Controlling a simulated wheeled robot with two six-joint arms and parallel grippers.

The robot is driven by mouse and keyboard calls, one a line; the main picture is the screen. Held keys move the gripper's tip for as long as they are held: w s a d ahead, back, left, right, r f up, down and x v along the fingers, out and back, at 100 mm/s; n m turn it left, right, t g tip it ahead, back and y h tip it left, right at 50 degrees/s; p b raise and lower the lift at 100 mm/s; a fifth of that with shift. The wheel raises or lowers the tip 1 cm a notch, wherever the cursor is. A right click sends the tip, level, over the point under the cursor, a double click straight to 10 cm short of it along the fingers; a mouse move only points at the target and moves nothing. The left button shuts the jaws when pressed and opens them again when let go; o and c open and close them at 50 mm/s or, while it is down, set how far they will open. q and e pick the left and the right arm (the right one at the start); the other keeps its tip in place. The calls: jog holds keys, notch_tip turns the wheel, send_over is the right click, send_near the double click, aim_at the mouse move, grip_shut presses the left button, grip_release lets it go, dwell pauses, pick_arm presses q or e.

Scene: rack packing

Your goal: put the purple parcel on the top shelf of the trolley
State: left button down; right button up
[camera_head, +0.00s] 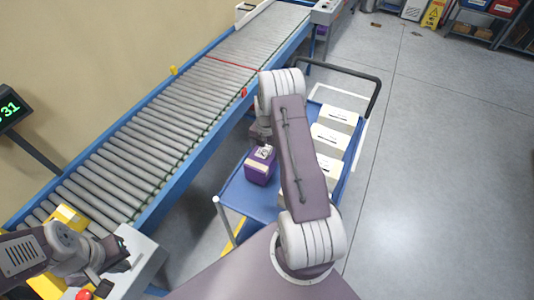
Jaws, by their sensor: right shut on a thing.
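The purple parcel (258,172), with a pale label on top, is at the left part of the trolley's blue top shelf (237,193). My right gripper (263,152) points down at the parcel's top and is shut on it; the arm partly hides its fingers. I cannot tell whether the parcel's underside touches the shelf. My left gripper (112,275) is at the lower left, empty, with its fingers apart, beside a grey box with a red button.
Several cream boxes (330,138) stand along the shelf's right side. The trolley's dark handle (345,73) is at its far end. The roller conveyor (150,135) runs along the left. A yellow item (68,215) lies at its near end. Open floor (440,150) is at right.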

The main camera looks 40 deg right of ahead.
jog(key=shift+w+f, duration=0.15)
jog(key=shift+f, duration=0.75)
jog(key=shift+f, duration=0.2)
jog(key=o, duration=1.9)
